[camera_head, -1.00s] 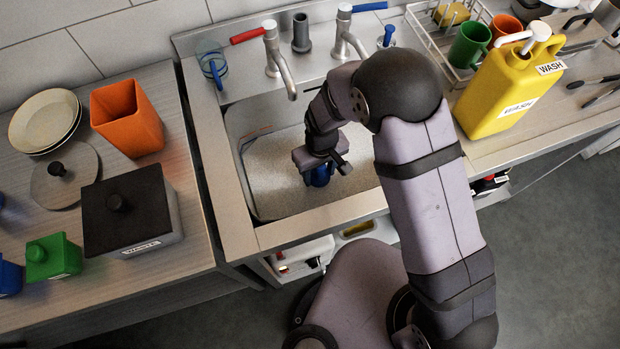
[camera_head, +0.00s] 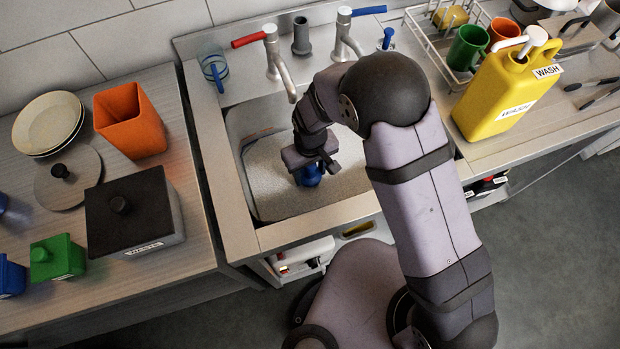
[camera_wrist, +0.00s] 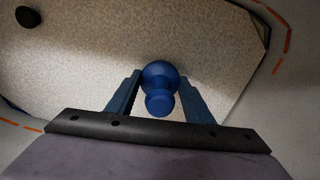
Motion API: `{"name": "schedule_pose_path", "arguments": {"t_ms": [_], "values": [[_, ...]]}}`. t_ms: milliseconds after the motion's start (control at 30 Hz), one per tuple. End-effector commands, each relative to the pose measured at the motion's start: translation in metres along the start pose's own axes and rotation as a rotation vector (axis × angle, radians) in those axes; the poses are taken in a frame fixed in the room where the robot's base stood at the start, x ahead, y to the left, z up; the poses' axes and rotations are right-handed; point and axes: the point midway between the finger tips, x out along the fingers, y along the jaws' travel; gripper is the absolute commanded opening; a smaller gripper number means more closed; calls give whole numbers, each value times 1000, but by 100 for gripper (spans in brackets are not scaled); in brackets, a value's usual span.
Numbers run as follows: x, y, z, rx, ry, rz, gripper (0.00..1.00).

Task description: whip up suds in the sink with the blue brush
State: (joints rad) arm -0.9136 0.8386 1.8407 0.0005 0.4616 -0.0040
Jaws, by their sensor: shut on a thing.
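My gripper (camera_head: 312,165) is down inside the sink (camera_head: 262,208), left of its middle. It is shut on the blue brush (camera_head: 310,176). In the wrist view the two fingers (camera_wrist: 160,98) stand on either side of the brush's round blue knob (camera_wrist: 161,76). The brush's lower end is hidden beneath the knob and gripper. A pale, speckled layer (camera_wrist: 100,50) fills the sink floor around the brush; I cannot tell whether it is suds. My arm covers the sink's right part in the head view.
Two taps with a red handle (camera_head: 248,40) and a blue handle (camera_head: 369,10) stand behind the sink. A yellow wash jug (camera_head: 490,98) is at the right, with a dish rack (camera_head: 428,40) behind it. The left counter holds a black-lidded box (camera_head: 133,215) and an orange container (camera_head: 130,122).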

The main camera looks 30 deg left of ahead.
Motion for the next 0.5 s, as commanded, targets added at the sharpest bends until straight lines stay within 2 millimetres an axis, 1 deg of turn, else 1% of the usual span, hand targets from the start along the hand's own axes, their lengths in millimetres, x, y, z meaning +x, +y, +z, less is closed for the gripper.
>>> {"name": "schedule_pose_path", "arguments": {"t_ms": [33,500], "values": [[-9,0,0,0,1,0,24],[-51,0,0,0,-1,0,24]]}}
